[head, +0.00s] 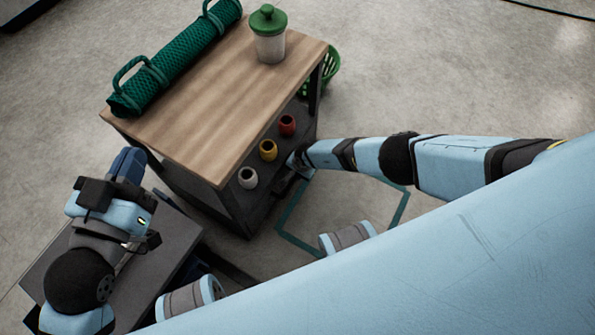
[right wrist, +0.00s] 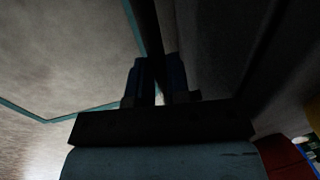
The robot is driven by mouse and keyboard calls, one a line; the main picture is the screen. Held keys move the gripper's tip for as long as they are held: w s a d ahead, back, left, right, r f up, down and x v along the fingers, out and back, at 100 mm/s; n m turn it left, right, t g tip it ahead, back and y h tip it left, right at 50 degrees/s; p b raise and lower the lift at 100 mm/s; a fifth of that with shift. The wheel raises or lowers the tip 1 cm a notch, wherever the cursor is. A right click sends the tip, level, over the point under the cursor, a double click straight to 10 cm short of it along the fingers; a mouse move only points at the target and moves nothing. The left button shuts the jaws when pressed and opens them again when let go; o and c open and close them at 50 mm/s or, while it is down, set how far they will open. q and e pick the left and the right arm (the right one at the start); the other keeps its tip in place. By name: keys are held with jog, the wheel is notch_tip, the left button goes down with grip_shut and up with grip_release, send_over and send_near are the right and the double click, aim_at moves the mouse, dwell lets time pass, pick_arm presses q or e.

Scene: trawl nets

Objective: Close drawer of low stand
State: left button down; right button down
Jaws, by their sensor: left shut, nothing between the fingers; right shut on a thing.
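A wood-topped stand (head: 215,110) with a dark frame fills the upper middle of the head view. A lower grey-topped stand (head: 150,262) is at lower left, partly hidden by my left arm. I cannot make out a drawer front or how far one is open. My right gripper (head: 288,182) is at the wooden stand's near right side, low by its dark shelf. In the right wrist view its fingers (right wrist: 160,92) are shut on a thin dark bar (right wrist: 155,45); whether this is a handle is unclear. My left gripper (head: 128,166) is shut and empty, between the stands.
A white, a yellow and a red pot (head: 287,125) stand on the dark shelf. A rolled green net (head: 175,60) and a green-lidded jar (head: 269,35) are on the wooden top. A green basket (head: 331,66) is behind.

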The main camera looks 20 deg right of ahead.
jog(key=c, duration=1.1)
grip_release()
jog(key=shift+w+a, duration=0.25)
jog(key=shift+w, duration=0.05)
pick_arm(q)
jog(key=shift+f, duration=0.1)
pick_arm(e)
jog(key=shift+s+d+r, duration=0.1)
jog(key=shift+r+p, duration=0.3)
jog(key=shift+p, duration=0.15)
pick_arm(q)
notch_tip(320, 180, up, 8)
jog(key=s+n+t+y+p, duration=0.1)
jog(key=s+n+t+p, duration=0.1)
jog(key=p, duration=0.9)
jog(key=shift+n, duration=0.8)
pick_arm(e)
notch_tip(320, 180, up, 13)
jog(key=s+d, duration=0.1)
jog(key=s, duration=0.1)
jog(key=shift+d, duration=0.25)
jog(key=shift+f, duration=0.1)
